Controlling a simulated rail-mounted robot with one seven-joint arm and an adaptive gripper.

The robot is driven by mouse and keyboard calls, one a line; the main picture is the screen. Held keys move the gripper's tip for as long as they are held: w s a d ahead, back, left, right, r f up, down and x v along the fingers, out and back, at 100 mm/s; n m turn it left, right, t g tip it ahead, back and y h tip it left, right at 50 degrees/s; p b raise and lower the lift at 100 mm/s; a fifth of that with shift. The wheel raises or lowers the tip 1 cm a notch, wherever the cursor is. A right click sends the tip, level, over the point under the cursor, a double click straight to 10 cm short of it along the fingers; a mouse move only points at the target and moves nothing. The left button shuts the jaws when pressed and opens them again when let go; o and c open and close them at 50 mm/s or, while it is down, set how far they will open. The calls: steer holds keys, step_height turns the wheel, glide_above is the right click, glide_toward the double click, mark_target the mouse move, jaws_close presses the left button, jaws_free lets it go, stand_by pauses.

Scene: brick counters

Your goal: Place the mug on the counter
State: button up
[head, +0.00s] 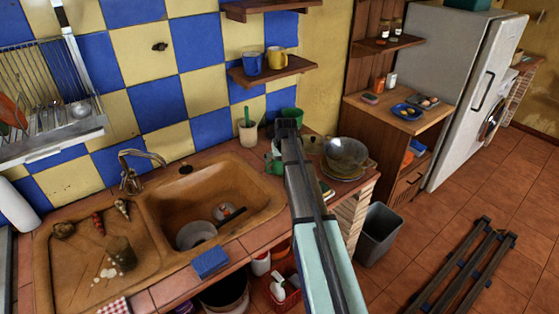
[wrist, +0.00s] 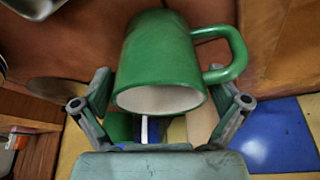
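A green mug (wrist: 160,60) fills the middle of the wrist view, its pale inside (wrist: 160,98) facing my gripper and its handle on the right. My gripper (wrist: 165,98) has one finger on each side of the mug near its rim, close against it, and appears shut on it. In the head view my gripper (head: 288,128) is over the back of the counter, and part of the green mug (head: 292,114) shows just beyond it. The tiled counter (head: 227,250) runs around the brown sink. My arm hides part of the counter; whether the mug touches it is unclear.
A glass bowl (head: 345,153) on plates stands right of my arm. A utensil pot (head: 247,132) and a green item (head: 273,158) are to the left. A shelf (head: 275,72) above holds a blue mug (head: 252,62) and a yellow mug (head: 278,57).

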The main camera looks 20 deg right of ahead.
steer(key=b+v, duration=0.2)
steer(key=v, duration=1)
steer(key=shift+r+b, duration=0.2)
steer(key=shift+b, duration=0.1)
